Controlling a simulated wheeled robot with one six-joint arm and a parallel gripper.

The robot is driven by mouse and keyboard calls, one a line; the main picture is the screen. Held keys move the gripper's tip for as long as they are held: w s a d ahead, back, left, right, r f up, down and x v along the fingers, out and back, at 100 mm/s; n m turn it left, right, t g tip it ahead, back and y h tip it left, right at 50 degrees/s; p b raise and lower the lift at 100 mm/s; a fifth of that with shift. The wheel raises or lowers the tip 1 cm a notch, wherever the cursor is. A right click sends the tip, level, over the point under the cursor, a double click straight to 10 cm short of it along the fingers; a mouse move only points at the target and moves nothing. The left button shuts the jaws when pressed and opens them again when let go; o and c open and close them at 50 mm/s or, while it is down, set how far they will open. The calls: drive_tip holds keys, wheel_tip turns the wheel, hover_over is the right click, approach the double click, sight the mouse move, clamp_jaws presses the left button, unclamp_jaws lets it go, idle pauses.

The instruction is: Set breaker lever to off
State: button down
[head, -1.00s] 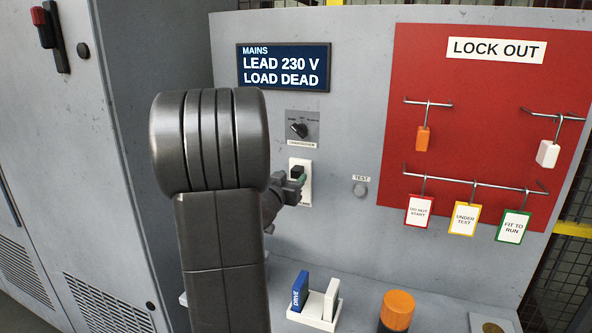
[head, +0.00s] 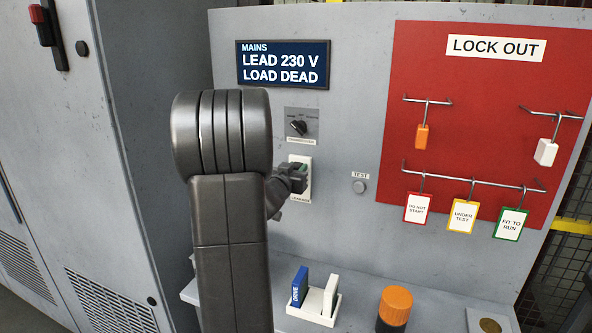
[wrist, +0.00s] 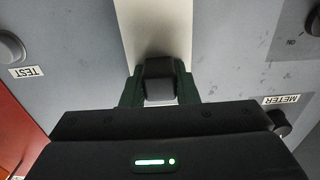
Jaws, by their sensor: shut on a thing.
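The breaker lever (wrist: 158,72) is a dark block on a pale upright plate. In the wrist view it sits between the green-tipped fingers of my gripper (wrist: 158,92), which is shut on it. In the head view my gripper (head: 296,174) is in front of the plate (head: 304,159) and hides most of the lever, so I cannot tell the lever's position there. The mains display (head: 284,67) reads LEAD 230 V, LOAD DEAD.
A rotary selector (head: 298,127) is just above the plate. A round TEST button (head: 359,186) is to the right. A red lock out board (head: 480,130) holds hanging tags. Below, a shelf carries a white holder (head: 318,310) and an orange-topped cylinder (head: 396,302).

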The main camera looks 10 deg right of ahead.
wheel_tip(320, 180, down, 7)
drive_tip(key=b, duration=0.4)
drive_tip(key=shift+r+b, duration=0.2)
drive_tip(key=shift+b, duration=0.2)
drive_tip(key=c, duration=1.1)
unclamp_jaws()
drive_tip(key=b+v, duration=0.2)
drive_tip(key=v, duration=1.2)
drive_tip(key=shift+w, duration=0.1)
